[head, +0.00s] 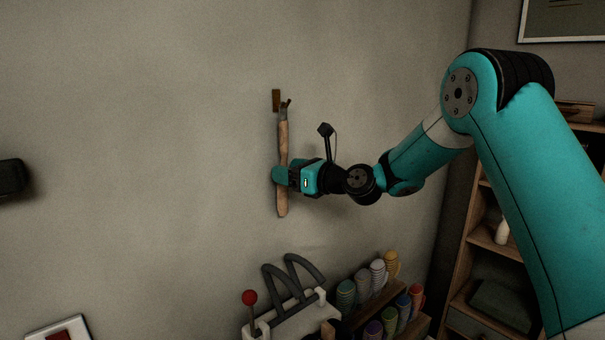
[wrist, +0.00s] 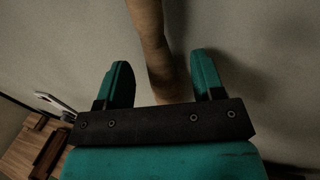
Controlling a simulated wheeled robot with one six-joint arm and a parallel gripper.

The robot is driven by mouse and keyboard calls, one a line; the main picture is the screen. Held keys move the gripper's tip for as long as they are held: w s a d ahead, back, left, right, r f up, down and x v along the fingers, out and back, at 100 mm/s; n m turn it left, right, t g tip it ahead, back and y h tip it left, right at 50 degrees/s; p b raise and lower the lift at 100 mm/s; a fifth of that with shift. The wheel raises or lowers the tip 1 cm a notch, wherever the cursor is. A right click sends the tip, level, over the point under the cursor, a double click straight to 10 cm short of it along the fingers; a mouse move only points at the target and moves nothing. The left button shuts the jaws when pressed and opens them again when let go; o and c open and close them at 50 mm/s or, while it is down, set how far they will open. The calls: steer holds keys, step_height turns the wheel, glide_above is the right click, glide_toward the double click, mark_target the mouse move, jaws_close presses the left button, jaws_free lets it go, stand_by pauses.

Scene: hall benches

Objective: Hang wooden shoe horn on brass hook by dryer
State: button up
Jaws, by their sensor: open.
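The wooden shoe horn (head: 283,145) is upright against the wall, its top end at the small brass hook (head: 276,100). It seems to hang there, but the exact contact is too small to tell. My gripper (head: 280,175) is at the lower part of the shoe horn, reaching in from the right. In the wrist view the shoe horn (wrist: 153,45) passes between the two teal fingers of my open gripper (wrist: 163,82), with a gap on each side. A pale unit with curved grey hoses (head: 290,312), perhaps the dryer, stands below.
Right of the hoses is a rack of several coloured rolls (head: 377,275). A red ball knob (head: 249,297) stands left of the hoses. A wooden shelf (head: 490,240) is at the right, and a dark fixture (head: 11,177) is on the left wall.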

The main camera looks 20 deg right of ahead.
steer(key=b+v, duration=0.8)
steer(key=v, duration=0.9)
steer(key=s+a+f+n+g+h+b, duration=0.1)
steer(key=s+a+f+n+g+b, duration=0.1)
steer(key=s+a+f+n+g, duration=0.45)
steer(key=s+a+f+n+g+b, duration=0.1)
steer(key=s+a+f+n+g, duration=0.15)
steer(key=s+a+n, duration=0.65)
steer(key=s+f+n+g+h+b, duration=0.1)
steer(key=s+f+n, duration=0.4)
steer(key=n, duration=0.5)
steer(key=s+d+f+n+g+h+b, duration=0.1)
steer(key=s+f+n+g+h, duration=0.3)
steer(key=s+n, duration=0.4)
steer(key=shift+s+d+f+n+h+b, duration=0.25)
steer(key=shift+s+f+n+h+b, duration=0.2)
steer(key=shift+f+n, duration=0.45)
steer(key=shift+w+r, duration=0.1)
steer(key=shift+r, duration=0.15)
